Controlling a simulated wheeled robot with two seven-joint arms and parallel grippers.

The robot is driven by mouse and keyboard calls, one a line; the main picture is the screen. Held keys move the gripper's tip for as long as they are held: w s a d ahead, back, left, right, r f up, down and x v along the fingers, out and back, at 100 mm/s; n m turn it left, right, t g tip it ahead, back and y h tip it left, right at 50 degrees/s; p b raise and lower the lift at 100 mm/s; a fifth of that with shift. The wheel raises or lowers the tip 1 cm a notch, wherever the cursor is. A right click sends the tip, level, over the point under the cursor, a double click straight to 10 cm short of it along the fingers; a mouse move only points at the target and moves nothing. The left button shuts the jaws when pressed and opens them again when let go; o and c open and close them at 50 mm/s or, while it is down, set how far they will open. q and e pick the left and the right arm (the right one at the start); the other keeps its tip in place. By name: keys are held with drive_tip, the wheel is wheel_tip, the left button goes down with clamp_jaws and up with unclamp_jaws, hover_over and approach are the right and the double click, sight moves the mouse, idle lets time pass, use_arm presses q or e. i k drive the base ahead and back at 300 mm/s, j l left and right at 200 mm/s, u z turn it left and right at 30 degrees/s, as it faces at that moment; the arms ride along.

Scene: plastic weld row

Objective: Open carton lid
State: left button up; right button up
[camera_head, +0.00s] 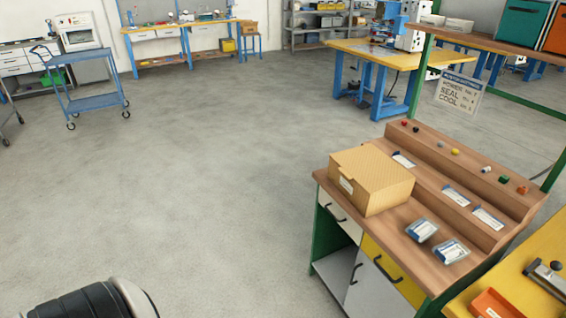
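A cardboard carton (372,181) stands on the left end of the wooden workbench top (425,218). Its lid looks shut, and a white label shows on its near left side. A dark, rounded part with a grey rim, which looks like mine, shows at the bottom left edge, far from the carton. Neither gripper's fingers can be seen.
Two clear packs (421,230) and white cards (456,196) lie right of the carton. Small coloured parts (455,152) line the raised back shelf. A sign (459,92) hangs above. A yellow table (520,270) adjoins at the right. The floor left of the bench is clear.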

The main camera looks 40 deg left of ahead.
sight(373, 170)
drive_tip(key=u, duration=0.9)
